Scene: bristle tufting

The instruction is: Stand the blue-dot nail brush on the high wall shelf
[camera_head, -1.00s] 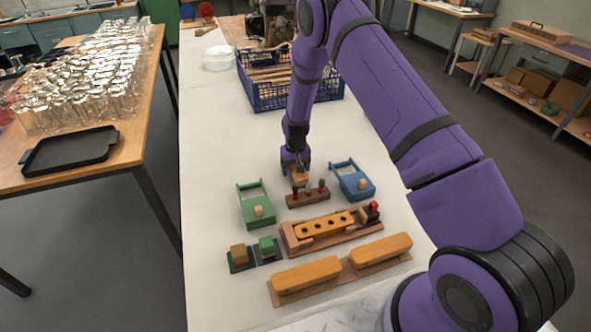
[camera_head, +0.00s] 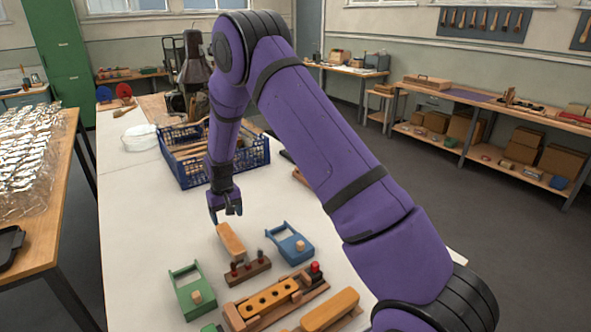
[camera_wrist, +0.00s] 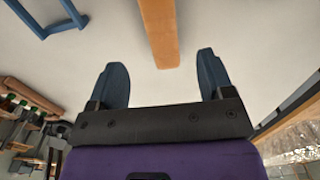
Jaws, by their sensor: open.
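A long orange-tan wooden block (camera_head: 231,240) lies on the white bench, behind the dark rack of small pegs (camera_head: 247,269). I see no blue dot on it, so I cannot tell whether it is the nail brush. Its end also shows between my fingers' line in the wrist view (camera_wrist: 159,32), beyond the fingertips. My gripper (camera_head: 226,211) is open and empty, just behind the block and apart from it. Its two blue fingers (camera_wrist: 162,80) are spread wide in the wrist view. I cannot make out a high wall shelf with certainty.
Green (camera_head: 192,291) and blue (camera_head: 290,244) frames, a holed wooden fixture (camera_head: 270,299) and another orange block (camera_head: 330,310) crowd the near bench. A blue crate (camera_head: 205,178) stands behind. A wall rack of tools (camera_head: 485,20) hangs above a side bench (camera_head: 520,108).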

